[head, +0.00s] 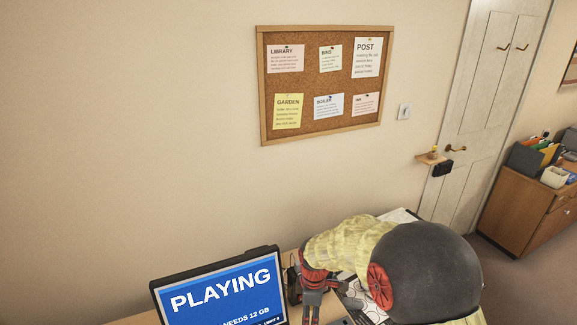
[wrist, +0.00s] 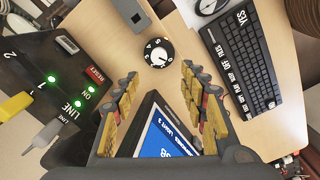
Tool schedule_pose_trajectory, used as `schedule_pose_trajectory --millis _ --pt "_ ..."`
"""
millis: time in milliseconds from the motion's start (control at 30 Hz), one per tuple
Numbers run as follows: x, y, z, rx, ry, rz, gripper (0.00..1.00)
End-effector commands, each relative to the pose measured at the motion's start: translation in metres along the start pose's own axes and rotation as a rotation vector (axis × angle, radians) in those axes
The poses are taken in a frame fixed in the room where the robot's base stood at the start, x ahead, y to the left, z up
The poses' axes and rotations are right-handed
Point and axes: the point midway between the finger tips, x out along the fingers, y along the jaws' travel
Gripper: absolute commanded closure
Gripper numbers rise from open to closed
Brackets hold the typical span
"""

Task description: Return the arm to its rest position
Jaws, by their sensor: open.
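My arm reaches over the desk (wrist: 215,75) in the head view, a dark rounded link and yellowish sleeve covering part of it. My gripper (head: 318,295) points down over the desk at the right of the screen. In the wrist view my gripper (wrist: 158,85) has its two yellow-padded fingers spread apart, with nothing between the pads. The monitor (wrist: 165,140) shows between the fingers, lower in the picture, and stands at the bottom left in the head view (head: 222,290); its blue screen reads "PLAYING".
A black dial (wrist: 158,52) lies on the desk beyond the fingertips. A black keyboard (wrist: 243,62) is at the right, and a dark box (wrist: 70,80) with green lights and a RESET label at the left. A corkboard (head: 322,82) hangs on the wall; a door (head: 490,95) is farther right.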

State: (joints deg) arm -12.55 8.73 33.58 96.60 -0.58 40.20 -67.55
Motion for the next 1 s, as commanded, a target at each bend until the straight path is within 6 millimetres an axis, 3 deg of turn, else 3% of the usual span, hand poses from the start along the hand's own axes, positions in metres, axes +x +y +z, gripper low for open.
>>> schedule_pose_trajectory --millis 167,267,700,1000 --pt "0.008 -0.029 0.011 0.244 -0.033 -0.061 0.57" --pt "-0.002 -0.049 0.02 0.393 -0.052 -0.081 0.57" --pt "-0.115 -0.133 0.08 1.06 0.013 0.008 0.57" --pt "-0.171 -0.19 0.12 1.315 0.173 0.13 0.57"
